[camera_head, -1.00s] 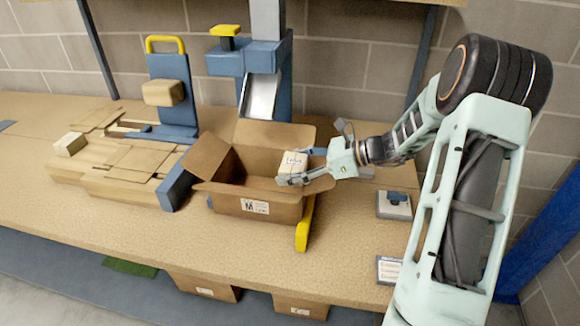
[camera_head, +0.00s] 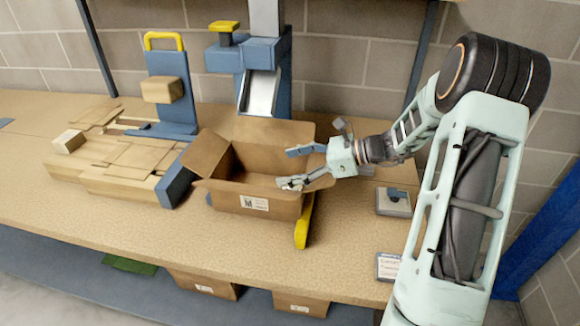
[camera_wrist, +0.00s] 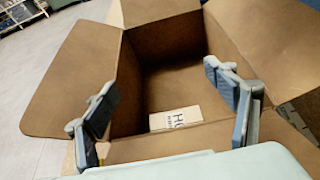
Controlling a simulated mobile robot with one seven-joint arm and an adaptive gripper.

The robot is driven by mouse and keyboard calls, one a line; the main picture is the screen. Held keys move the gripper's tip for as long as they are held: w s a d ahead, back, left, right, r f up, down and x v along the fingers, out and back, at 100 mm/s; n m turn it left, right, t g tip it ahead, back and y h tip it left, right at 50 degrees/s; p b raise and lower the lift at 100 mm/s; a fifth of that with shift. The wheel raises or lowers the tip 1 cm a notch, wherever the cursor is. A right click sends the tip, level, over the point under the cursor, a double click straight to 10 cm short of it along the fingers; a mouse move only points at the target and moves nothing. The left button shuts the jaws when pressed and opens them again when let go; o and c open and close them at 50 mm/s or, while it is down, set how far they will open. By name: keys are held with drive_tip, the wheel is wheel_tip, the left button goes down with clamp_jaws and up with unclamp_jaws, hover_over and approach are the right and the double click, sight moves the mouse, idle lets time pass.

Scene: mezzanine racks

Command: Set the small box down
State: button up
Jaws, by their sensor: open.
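The small box (camera_wrist: 176,119) is pale with dark print on its top. In the wrist view it lies inside the open cardboard carton (camera_wrist: 120,150), low down near the carton's near wall, which hides part of it. In the head view the carton (camera_head: 232,199) stands on the bench with its flaps spread, and its front wall hides the small box. My gripper (camera_head: 291,168) is over the right part of the carton, fingers spread and empty. In the wrist view its two fingers (camera_wrist: 165,107) stand wide apart, with the small box below and between them, apart from both.
A blue stand with a yellow knob (camera_head: 225,27) rises behind the carton. Flat cardboard sheets (camera_head: 130,155) and a small pale block (camera_head: 68,141) lie at the left. A yellow bar (camera_head: 304,222) stands at the carton's right front corner.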

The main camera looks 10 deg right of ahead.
drive_tip(key=v, duration=0.8)
drive_tip(key=b+v, duration=0.1)
drive_tip(key=v, duration=0.3)
drive_tip(key=shift+s+r, duration=0.1)
drive_tip(key=shift+r, duration=0.35)
drive_tip(key=shift+r, duration=0.1)
